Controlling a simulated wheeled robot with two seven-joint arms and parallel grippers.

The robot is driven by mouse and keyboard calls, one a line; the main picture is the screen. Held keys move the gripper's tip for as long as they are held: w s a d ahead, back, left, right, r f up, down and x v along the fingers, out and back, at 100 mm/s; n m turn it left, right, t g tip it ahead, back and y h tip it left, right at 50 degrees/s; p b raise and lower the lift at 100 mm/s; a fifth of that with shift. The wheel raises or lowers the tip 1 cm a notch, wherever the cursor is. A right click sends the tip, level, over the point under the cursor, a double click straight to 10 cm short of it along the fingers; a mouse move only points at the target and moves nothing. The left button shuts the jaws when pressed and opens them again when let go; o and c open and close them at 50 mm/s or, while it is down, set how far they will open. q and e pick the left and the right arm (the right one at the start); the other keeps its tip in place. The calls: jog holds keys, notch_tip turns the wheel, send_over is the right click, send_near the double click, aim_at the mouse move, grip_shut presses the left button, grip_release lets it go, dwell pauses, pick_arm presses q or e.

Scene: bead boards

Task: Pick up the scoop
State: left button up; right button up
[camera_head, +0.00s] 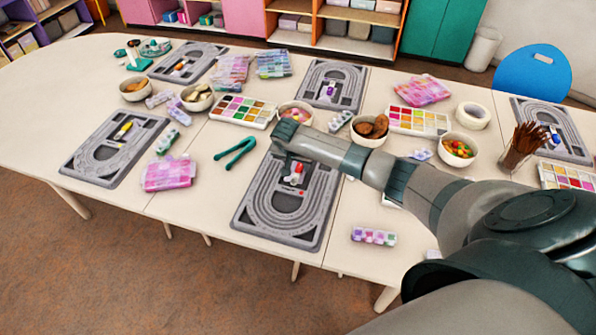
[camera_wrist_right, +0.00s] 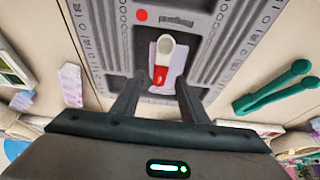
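A small red-and-white scoop (camera_head: 297,174) lies in the middle of the near grey bead board (camera_head: 253,222). In the right wrist view the scoop (camera_wrist_right: 162,62) has a white rounded end and a red end, and sits in a recess of the bead board (camera_wrist_right: 105,45). My right gripper (camera_wrist_right: 158,98) is open and empty; its two fingers are spread apart, with the scoop showing between and beyond their tips. In the head view my right arm reaches over the far end of this board, and its fingers cannot be made out. My left gripper is out of view.
Green tongs (camera_head: 235,151) lie left of the near board; a pink bead box (camera_head: 168,174) is further left. Bowls, paint trays and several other bead boards stand around. A bead strip (camera_head: 374,236) lies to the right. The table (camera_head: 185,215) is bare between these things.

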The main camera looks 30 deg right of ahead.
aim_at(297, 174)
jog(key=shift+x, duration=1.4)
jog(key=shift+c, duration=0.4)
grip_shut()
